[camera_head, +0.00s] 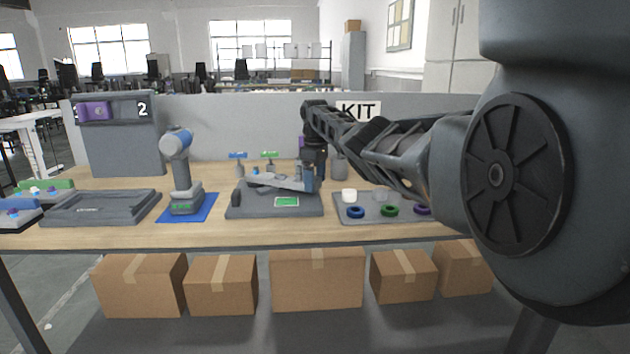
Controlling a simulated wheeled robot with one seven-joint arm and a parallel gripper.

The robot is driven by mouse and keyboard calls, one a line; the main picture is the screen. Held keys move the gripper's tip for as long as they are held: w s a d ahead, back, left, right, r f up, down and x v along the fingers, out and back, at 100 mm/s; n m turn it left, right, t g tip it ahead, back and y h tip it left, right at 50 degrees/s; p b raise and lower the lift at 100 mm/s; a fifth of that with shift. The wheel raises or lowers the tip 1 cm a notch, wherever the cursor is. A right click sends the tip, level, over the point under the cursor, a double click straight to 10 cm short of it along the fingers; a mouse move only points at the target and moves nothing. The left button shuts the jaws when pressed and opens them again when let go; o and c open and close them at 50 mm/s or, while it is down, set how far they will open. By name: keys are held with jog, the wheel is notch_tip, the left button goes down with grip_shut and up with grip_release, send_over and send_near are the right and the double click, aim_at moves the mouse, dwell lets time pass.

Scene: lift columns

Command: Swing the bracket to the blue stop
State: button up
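A light grey bracket (280,182) lies across a dark grey base plate (245,207) in the middle of the table. Behind the base are a blue-topped post (238,156) and a green-topped post (269,156). I cannot tell which blue part is the stop. My gripper (315,172) points down at the bracket's right end, beside the blue piece. The arm hides part of this area. The fingers are too small and dark to tell whether they touch anything or are open.
A grey tray (370,219) with blue, green and purple rings lies right of the base. A blue-grey jointed device (180,168) stands on a blue mat (205,212) to the left. A dark flat tray (100,208) lies farther left. A grey panel closes the back.

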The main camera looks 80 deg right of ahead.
notch_tip(320, 180, up, 8)
jog(key=shift+f, duration=0.15)
dwell(0.6)
jog(key=shift+a, duration=0.1)
dwell(0.7)
